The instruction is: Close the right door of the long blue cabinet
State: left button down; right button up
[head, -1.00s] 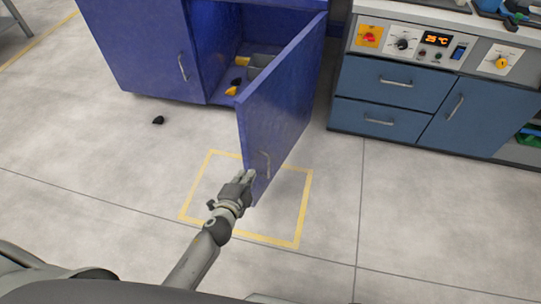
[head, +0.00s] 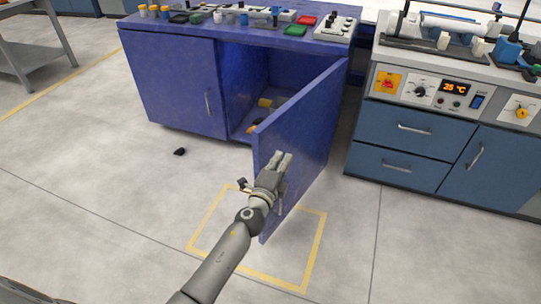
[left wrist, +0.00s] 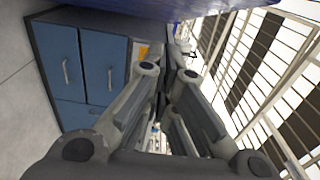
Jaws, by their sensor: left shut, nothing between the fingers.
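The long blue cabinet (head: 170,75) stands at the back in the head view. Its right door (head: 312,128) is swung wide open toward me, hinged at the right, and its handled outer face shows. The door's handle (head: 279,193) is partly hidden by my left gripper (head: 283,160). That gripper is shut and empty, its fingertips in front of the outer face near the free edge; I cannot tell whether they touch it. In the left wrist view the gripper's fingers (left wrist: 178,75) come together, with a blue surface along the top edge. My right gripper is not in view.
The cabinet's left door (head: 175,85) is closed. A workbench with blue drawers (head: 400,130) stands close on the right. A small black object (head: 179,152) lies on the floor. A yellow floor square (head: 312,260) lies under the open door.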

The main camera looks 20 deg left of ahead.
aim_at(270, 155)
pick_arm(q)
jog(key=shift+w+a, duration=0.3)
jog(key=shift+a, duration=0.65)
jog(key=shift+w+a, duration=0.25)
jog(key=shift+a, duration=0.7)
jog(key=shift+a, duration=0.1)
